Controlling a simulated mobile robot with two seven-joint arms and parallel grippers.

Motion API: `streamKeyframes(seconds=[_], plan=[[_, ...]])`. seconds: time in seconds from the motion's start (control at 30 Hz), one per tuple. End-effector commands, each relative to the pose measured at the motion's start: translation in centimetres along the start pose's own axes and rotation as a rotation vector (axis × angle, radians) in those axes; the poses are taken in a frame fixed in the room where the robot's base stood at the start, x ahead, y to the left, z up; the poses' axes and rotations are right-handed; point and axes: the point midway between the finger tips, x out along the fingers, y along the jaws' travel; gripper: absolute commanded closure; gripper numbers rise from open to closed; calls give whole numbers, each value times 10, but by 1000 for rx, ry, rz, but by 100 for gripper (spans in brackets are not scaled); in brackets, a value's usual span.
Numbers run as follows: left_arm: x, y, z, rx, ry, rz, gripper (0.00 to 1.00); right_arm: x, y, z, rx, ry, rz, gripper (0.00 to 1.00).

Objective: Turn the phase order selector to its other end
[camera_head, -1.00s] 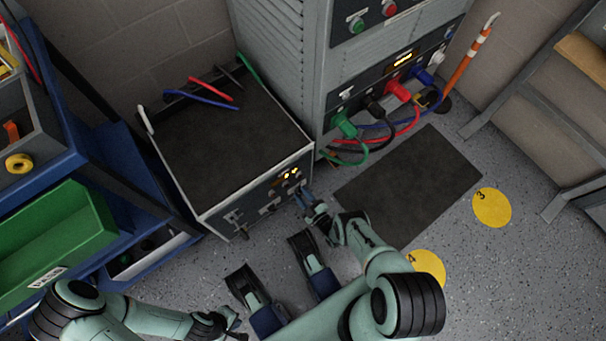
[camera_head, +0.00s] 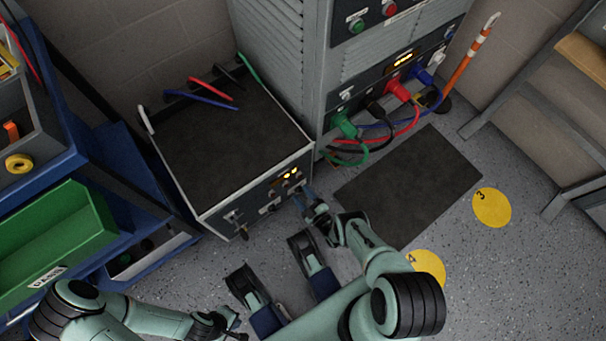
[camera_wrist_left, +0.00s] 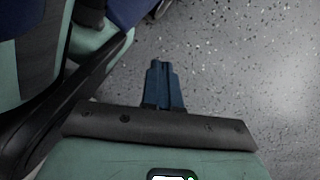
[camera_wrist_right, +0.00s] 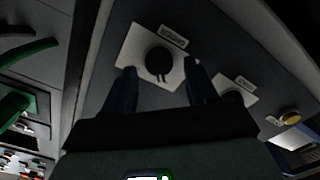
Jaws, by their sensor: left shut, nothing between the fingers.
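A dark round knob (camera_wrist_right: 160,64) on a white plate sits on the front panel of the low cabinet (camera_head: 262,204). A second dark knob (camera_wrist_right: 232,98) on its own white plate is to its right in the right wrist view. The labels are too blurred to read, so I cannot tell which is the phase order selector. My right gripper (camera_head: 304,197) is at the panel, its open fingers (camera_wrist_right: 160,80) on either side of the first knob. Contact cannot be made out. My left gripper (camera_head: 240,324) is shut and empty, low over the floor (camera_wrist_left: 230,60), away from the cabinet.
A tall cabinet (camera_head: 345,60) with green, black, red and blue plugged cables stands right of the low one. Loose leads (camera_head: 205,100) lie on the low cabinet's top. A dark mat (camera_head: 420,185) covers the floor at right. A blue shelf with a green bin (camera_head: 60,225) is at left.

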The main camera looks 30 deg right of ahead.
Motion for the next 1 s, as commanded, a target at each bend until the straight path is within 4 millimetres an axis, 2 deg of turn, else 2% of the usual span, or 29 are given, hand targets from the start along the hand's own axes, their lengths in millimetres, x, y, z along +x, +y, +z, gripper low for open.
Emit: streamKeyframes(seconds=[0.13,0.23,0.43,0.7,0.83,1.0], plan=[[-2,2,-2,3,9,4,100,-6,0,0,0,-1,-1,42],[-7,8,-8,11,34,15,100,-20,0,0,1,-3,-1,42],[-20,22,-24,32,100,44,100,-64,0,0,1,-5,-2,42],[-14,16,-19,24,78,33,100,-116,0,2,0,-4,0,42],[-11,13,-16,19,64,27,100,-129,0,1,0,-2,0,42],[-10,12,-14,18,58,25,100,-134,0,0,0,0,0,42]])
